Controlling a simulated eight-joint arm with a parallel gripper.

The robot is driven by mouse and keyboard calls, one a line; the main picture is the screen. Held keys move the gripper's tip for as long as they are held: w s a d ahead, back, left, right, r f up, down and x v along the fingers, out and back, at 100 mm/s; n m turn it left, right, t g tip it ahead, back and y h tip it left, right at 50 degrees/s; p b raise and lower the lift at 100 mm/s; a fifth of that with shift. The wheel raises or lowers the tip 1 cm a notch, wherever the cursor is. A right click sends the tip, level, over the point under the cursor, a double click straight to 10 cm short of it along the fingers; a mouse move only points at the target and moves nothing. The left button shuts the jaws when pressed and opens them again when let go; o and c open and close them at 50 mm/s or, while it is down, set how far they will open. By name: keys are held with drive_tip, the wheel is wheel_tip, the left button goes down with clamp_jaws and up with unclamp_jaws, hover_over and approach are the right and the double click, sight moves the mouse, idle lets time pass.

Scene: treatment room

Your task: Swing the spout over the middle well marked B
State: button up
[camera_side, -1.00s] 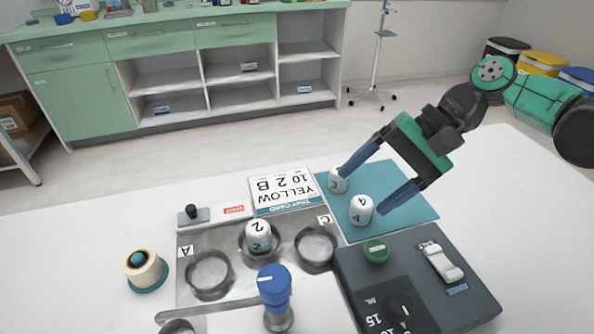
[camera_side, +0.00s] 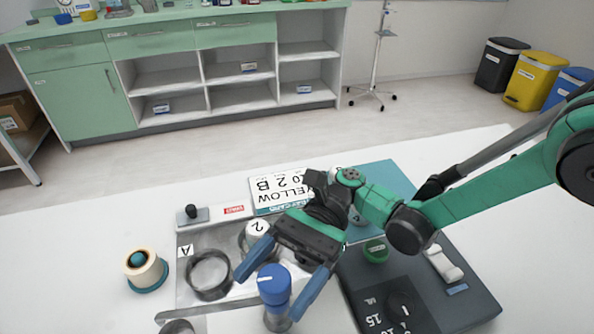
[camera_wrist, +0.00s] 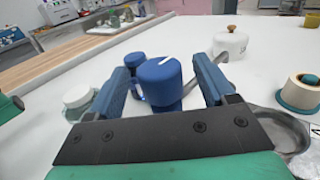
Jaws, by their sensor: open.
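The blue knob (camera_side: 273,284) stands on a metal post in front of the wells; it also shows in the wrist view (camera_wrist: 160,82). My gripper (camera_side: 268,296) is open, with one finger on each side of the knob; it also shows in the wrist view (camera_wrist: 168,88). I cannot tell if the fingers touch it. A thin curved metal tube, apparently the spout (camera_wrist: 203,45), shows beyond the right finger in the wrist view. The middle well holds a white pot marked 2 (camera_side: 257,233), partly hidden by my gripper. Well A (camera_side: 210,276) is empty at left; the right well is hidden.
A cream roll (camera_side: 147,270) stands left of the wells. A dark device (camera_side: 450,305) with a green cap (camera_side: 376,251) and dial is at right. A white lidded pot with a wooden knob (camera_wrist: 230,44) stands beyond the blue knob. A YELLOW card (camera_side: 280,190) lies behind the wells.

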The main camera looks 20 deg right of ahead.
drive_tip(key=shift+x, duration=1.15)
clamp_jaws()
